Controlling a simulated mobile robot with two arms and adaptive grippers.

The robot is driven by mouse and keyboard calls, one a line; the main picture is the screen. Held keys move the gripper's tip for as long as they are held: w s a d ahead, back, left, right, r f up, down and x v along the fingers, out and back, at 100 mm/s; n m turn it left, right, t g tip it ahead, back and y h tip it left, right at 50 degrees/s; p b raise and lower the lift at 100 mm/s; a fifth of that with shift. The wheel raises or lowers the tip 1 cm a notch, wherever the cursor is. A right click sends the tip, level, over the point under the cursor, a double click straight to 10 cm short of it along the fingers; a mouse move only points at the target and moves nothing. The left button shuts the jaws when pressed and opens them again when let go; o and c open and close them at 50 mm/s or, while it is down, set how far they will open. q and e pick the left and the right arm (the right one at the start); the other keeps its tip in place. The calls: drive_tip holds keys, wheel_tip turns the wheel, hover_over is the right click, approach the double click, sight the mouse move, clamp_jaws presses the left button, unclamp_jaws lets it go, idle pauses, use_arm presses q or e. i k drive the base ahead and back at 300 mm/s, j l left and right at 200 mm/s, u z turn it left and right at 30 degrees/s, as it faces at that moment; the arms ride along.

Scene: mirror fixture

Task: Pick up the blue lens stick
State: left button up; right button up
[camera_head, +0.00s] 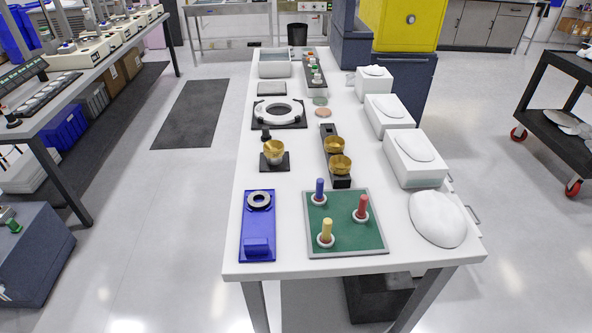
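The blue lens stick (319,187) stands upright in a white ring-shaped base at the back left of a green mat (343,240) with a grey rim. A red stick (362,205) stands in a similar base at the mat's right. A yellow stick (326,230) stands in another base at the front left. The mat lies near the front edge of the white table (289,264). Neither of my grippers shows in the head view.
A blue fixture with a dark ring (258,222) lies left of the mat. Gold cups (340,166) on a black block and a gold cup on a dark stand (273,152) are behind. White boxes (416,170) and a white cloth-like heap (437,219) line the right side. Bare tabletop shows between them.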

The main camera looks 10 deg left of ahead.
sight(318, 199)
drive_tip(key=j+z, duration=0.7)
